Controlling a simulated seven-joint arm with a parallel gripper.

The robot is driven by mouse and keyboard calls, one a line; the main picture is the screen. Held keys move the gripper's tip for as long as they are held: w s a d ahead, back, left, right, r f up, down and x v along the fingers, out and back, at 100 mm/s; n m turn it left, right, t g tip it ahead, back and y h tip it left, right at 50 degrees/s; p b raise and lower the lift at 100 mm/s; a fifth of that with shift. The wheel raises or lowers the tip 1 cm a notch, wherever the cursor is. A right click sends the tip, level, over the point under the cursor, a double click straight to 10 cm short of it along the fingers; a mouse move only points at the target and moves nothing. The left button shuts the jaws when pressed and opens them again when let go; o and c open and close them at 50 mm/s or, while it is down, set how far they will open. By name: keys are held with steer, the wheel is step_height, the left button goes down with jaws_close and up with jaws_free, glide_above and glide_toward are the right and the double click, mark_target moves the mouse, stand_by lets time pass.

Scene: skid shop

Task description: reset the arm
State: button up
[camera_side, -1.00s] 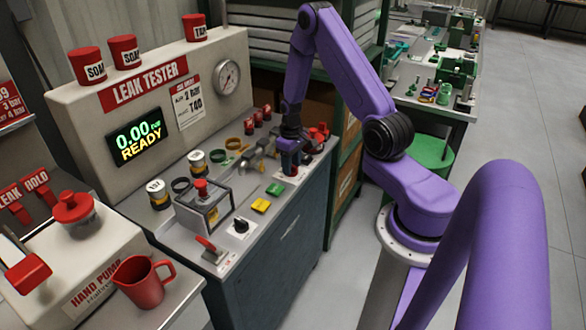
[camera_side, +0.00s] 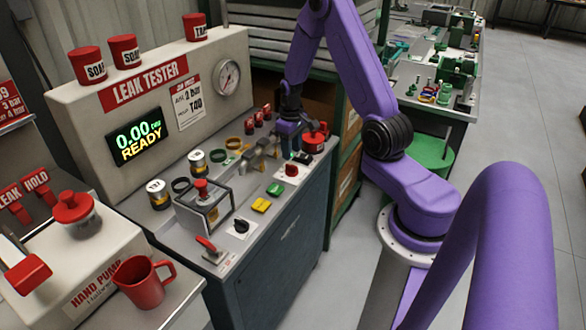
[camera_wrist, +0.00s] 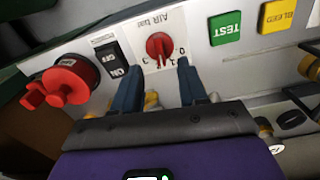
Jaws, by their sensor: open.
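My gripper (camera_side: 291,134) hangs over the far right end of the leak tester bench (camera_side: 290,232), at the end of my purple arm. In the wrist view its two blue fingers (camera_wrist: 158,72) are apart, with nothing held between them. A red air knob (camera_wrist: 159,46) with a number scale lies just beyond the fingertips; it also shows uncovered in the side view (camera_side: 291,169). I cannot tell the exact gap between fingers and panel.
Around the knob are a black ON switch (camera_wrist: 111,61), a red valve wheel (camera_wrist: 68,80), a green TEST button (camera_wrist: 225,28) and a yellow BLEED button (camera_wrist: 276,15). Fittings (camera_side: 262,148) stand close to my gripper. The aisle floor (camera_side: 510,120) is clear.

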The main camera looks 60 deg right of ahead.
steer(key=shift+r, duration=0.3)
steer(key=s+a+r+n, duration=0.25)
steer(key=a+r, duration=0.25)
steer(key=a, duration=0.5)
steer(key=s+a+r+n, duration=0.2)
steer(key=a+r+n, duration=0.25)
steer(key=a, duration=0.55)
steer(key=s+a+r+n, duration=0.3)
steer(key=s, duration=0.7)
steer(key=s+a+r+n, duration=0.3)
steer(key=s+a, duration=0.1)
steer(key=s, duration=0.6)
steer(key=shift+s+r+n, duration=0.15)
steer(key=shift+r+n, duration=0.25)
